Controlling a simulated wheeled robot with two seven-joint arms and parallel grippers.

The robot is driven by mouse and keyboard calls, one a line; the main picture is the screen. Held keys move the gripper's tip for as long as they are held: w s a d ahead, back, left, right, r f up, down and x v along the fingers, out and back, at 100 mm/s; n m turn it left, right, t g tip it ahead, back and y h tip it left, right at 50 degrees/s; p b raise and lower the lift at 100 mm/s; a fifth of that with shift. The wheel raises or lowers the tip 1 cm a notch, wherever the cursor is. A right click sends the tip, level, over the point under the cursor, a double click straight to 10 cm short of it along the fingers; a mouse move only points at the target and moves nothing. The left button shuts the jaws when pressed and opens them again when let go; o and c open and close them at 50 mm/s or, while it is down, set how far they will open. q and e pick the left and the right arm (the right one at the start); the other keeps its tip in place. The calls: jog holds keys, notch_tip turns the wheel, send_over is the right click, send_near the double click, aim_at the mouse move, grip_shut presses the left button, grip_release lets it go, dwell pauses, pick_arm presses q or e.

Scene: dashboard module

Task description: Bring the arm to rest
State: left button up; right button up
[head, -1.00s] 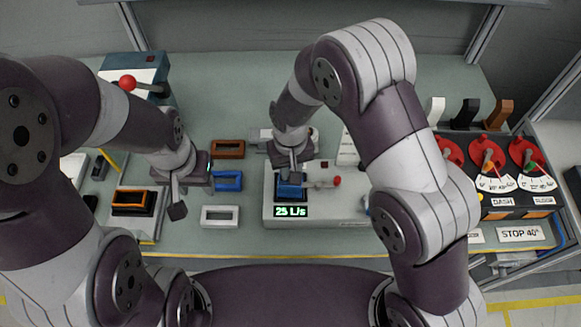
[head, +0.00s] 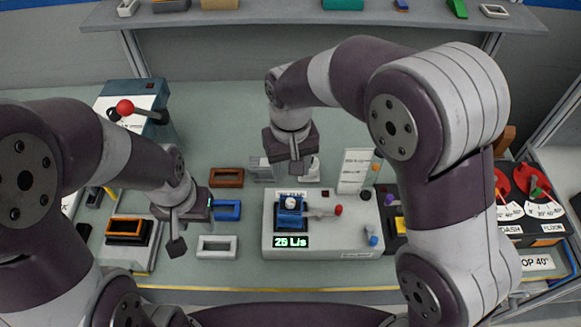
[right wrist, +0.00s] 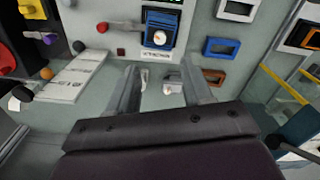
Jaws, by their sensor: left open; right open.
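My right gripper (head: 296,162) is open and empty above the bench, behind the grey module (head: 340,243) with the lit "25 L/s" display. The right wrist view shows its two fingers apart (right wrist: 162,88), with bench surface and small parts beyond them. A blue frame with a white round knob (head: 291,205) sits on the module, apart from the gripper. My left gripper (head: 176,232) hangs low at the left, between the orange-and-black block and the blue frame piece. It is open, and I see nothing in it.
Loose frames lie on the bench: brown (head: 227,177), blue (head: 227,210) and white (head: 217,246). A box with a red-ball lever (head: 124,107) stands at back left. Red dials (head: 537,181) sit at right, partly behind my right arm. A shelf (head: 300,14) runs across the back.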

jog(key=shift+r, duration=0.4)
jog(key=s+d+f+m+b, duration=0.1)
jog(key=s+d+f, duration=0.2)
jog(key=d, duration=0.6)
jog(key=s+d+f+m+t+b, duration=0.1)
jog(key=s+d+f+m, duration=0.1)
jog(key=s+d, duration=0.5)
jog(key=shift+s+d+f, duration=0.3)
jog(key=shift+d+f, duration=0.3)
jog(key=shift+d, duration=0.55)
jog(key=shift+w+a, duration=0.1)
jog(key=shift+w, duration=0.05)
